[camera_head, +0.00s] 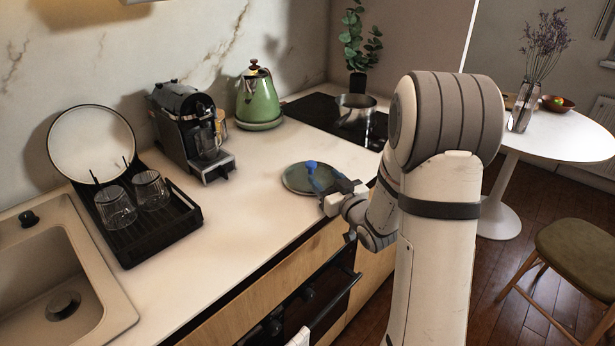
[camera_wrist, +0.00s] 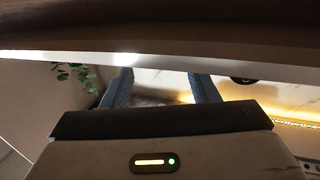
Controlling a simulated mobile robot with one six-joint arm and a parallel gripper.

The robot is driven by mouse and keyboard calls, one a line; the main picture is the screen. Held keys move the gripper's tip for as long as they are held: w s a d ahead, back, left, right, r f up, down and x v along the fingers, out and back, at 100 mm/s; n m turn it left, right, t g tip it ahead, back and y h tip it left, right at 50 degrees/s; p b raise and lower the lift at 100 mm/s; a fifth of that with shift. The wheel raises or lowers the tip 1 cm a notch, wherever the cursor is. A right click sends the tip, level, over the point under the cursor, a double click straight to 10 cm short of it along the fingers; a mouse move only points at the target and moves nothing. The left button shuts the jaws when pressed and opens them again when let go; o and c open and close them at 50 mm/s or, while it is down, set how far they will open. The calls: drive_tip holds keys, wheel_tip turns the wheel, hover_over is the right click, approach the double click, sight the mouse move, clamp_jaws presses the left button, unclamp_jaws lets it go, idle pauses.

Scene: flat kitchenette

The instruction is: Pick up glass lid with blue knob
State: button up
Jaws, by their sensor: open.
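The glass lid (camera_head: 294,181) lies flat on the counter, a round greyish disc with a darker rim. Its bright blue knob (camera_head: 311,165) stands up from it, right at my gripper's fingers. My gripper (camera_head: 318,179) reaches in from the right over the lid's right part, its blue fingers close to the knob. In the wrist view my gripper (camera_wrist: 161,78) shows two blue fingers spread apart with a gap between them. I cannot tell whether a finger touches the knob. The lid is not clearly seen in the wrist view.
Behind the lid are a black cooktop with a metal pot (camera_head: 356,109) and a green kettle (camera_head: 259,97). A coffee machine (camera_head: 187,128) and a black drying rack (camera_head: 150,228) with glasses stand to the left. The counter before the coffee machine is clear.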

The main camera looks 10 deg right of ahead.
sight(314, 166)
drive_tip(key=x, duration=0.3)
drive_tip(key=p+x, duration=0.1)
drive_tip(key=shift+w+a+r, duration=0.25)
drive_tip(key=shift+a+r, duration=0.1)
drive_tip(key=shift+w+a, duration=0.1)
drive_tip(key=shift+w, duration=0.2)
drive_tip(key=c, duration=1.2)
drive_tip(key=shift+o, duration=0.2)
